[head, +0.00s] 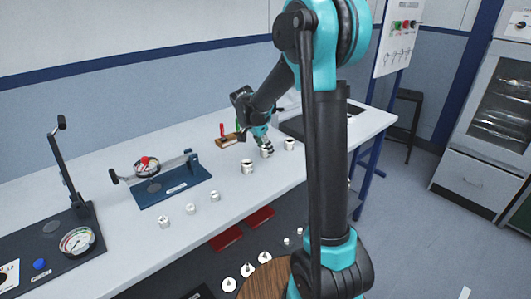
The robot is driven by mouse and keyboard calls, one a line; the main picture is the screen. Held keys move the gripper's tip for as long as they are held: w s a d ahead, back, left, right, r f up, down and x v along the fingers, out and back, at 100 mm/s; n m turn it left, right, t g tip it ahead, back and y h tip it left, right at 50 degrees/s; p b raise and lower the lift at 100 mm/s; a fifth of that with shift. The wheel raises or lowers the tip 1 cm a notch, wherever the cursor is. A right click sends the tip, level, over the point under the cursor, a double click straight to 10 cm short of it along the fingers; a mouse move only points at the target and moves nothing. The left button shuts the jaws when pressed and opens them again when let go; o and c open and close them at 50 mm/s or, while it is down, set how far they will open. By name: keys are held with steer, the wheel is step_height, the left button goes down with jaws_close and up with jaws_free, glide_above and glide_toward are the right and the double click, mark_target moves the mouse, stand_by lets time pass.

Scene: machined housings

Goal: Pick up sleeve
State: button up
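Several small pale metal cylindrical parts stand on the white bench, and I cannot tell for sure which one is the sleeve. My gripper (267,147) points down at one of them, a small cylinder (267,154) near the back of the row. Its fingertips are at the top of this part; I cannot tell whether they touch it or how far apart they are. Another cylinder (247,166) with a dark opening stands to the left, and one more (289,144) stands close on the right. Smaller pieces (190,208) stand farther left along the bench.
A blue fixture (172,191) with a lever and a gauge stand (76,241) occupy the bench's left side. A wooden block with a red-handled item (226,138) lies behind my gripper. Red pads (258,218) and white round parts (248,270) lie on a lower dark surface.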

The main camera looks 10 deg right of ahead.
jaws_close()
